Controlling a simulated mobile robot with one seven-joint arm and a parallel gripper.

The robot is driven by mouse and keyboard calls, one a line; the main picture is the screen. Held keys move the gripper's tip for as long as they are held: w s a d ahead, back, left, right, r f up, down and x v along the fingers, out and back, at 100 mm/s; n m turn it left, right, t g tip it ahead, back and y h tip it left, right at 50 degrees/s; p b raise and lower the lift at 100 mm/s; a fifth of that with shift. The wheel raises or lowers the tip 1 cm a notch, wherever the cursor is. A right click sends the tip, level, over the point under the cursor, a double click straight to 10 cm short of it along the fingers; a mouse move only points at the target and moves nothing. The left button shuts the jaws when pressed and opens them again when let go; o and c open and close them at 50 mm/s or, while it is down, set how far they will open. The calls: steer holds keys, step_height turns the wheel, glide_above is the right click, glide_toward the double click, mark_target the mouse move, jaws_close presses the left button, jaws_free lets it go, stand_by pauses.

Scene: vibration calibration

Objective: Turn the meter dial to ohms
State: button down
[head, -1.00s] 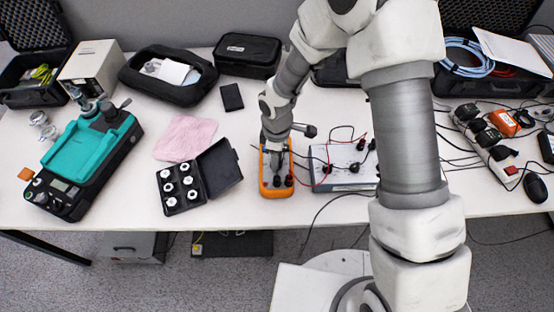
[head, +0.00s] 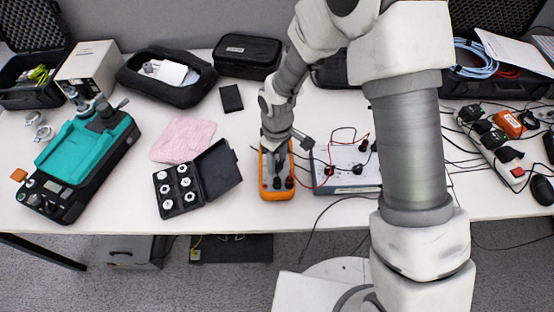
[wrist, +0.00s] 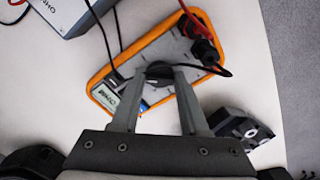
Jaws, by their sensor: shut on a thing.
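The orange-rimmed meter (head: 277,194) lies on the white table in front of me. In the wrist view the meter (wrist: 145,55) shows its grey face, a round dark dial (wrist: 159,70) and a display partly hidden by a finger. My gripper (wrist: 160,72) reaches over the display end, its two fingertips closed on opposite sides of the dial. In the head view my gripper (head: 276,172) comes down onto the meter and hides the dial. The dial's marking and setting cannot be read.
Red and black lead plugs (wrist: 203,42) stand in the meter's far end. A grey box (head: 345,165) with cables is close on its right. An open black case of weights (head: 180,190) is on its left.

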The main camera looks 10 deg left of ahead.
mark_target(277, 163)
steer(key=shift+c, duration=2.1)
jaws_free()
steer(key=shift+r, duration=0.1)
step_height(277, 163, up, 17)
steer(key=p, duration=0.2)
steer(key=shift+r, duration=0.15)
